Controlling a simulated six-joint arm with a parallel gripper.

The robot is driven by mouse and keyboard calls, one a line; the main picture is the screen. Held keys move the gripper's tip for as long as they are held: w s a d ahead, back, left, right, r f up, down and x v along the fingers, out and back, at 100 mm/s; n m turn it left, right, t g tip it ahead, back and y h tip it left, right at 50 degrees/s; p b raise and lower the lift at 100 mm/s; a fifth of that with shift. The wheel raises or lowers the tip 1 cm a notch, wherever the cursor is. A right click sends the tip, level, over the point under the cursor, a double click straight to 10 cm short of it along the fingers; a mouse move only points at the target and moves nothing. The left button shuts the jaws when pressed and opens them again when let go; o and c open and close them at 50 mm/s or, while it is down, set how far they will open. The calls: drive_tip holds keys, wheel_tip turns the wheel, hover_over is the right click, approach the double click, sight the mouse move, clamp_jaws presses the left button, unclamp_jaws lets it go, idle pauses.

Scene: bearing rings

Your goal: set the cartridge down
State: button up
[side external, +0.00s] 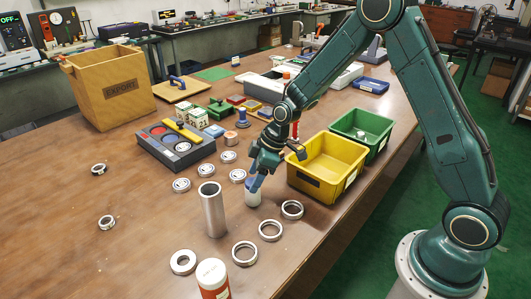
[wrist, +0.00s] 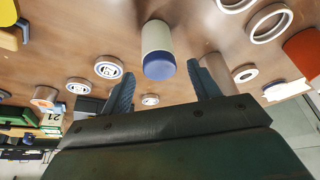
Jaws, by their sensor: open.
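The cartridge appears to be a pale cylinder with a blue end (wrist: 157,40), seen in the wrist view just ahead of my fingers. In the side view the pale cylinder (side external: 252,197) stands upright on the table, its upper part partly hidden by my fingers. My gripper (side external: 257,181) is right at it, pointing down. In the wrist view my two blue fingers are spread wide, one on each side of the cartridge, with visible gaps. The gripper is open and holds nothing.
A tall metal tube (side external: 212,210) stands close by at left. Bearing rings (side external: 270,230) lie in front and several capped rings (side external: 206,170) behind. A yellow bin (side external: 318,185) and a green bin (side external: 378,150) stand at right. The table's left part is mostly free.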

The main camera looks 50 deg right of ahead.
drive_tip(key=v, duration=0.7)
drive_tip(key=shift+r, duration=0.35)
drive_tip(key=shift+s+d, duration=0.1)
drive_tip(key=shift+s, duration=0.05)
drive_tip(key=s+r+m+t+h, duration=0.15)
drive_tip(key=s+r+m, duration=0.25)
drive_tip(key=s+r, duration=0.85)
drive_tip(key=s+r+m+h, duration=0.1)
drive_tip(key=s+r+m, duration=0.1)
drive_tip(key=s, duration=0.5)
drive_tip(key=s+r+m, duration=0.2)
drive_tip(key=s+m, duration=0.1)
drive_tip(key=s, duration=0.5)
drive_tip(key=shift+d+r+t+h, duration=0.15)
drive_tip(key=shift+d+t+h, duration=0.2)
drive_tip(key=shift+t, duration=0.1)
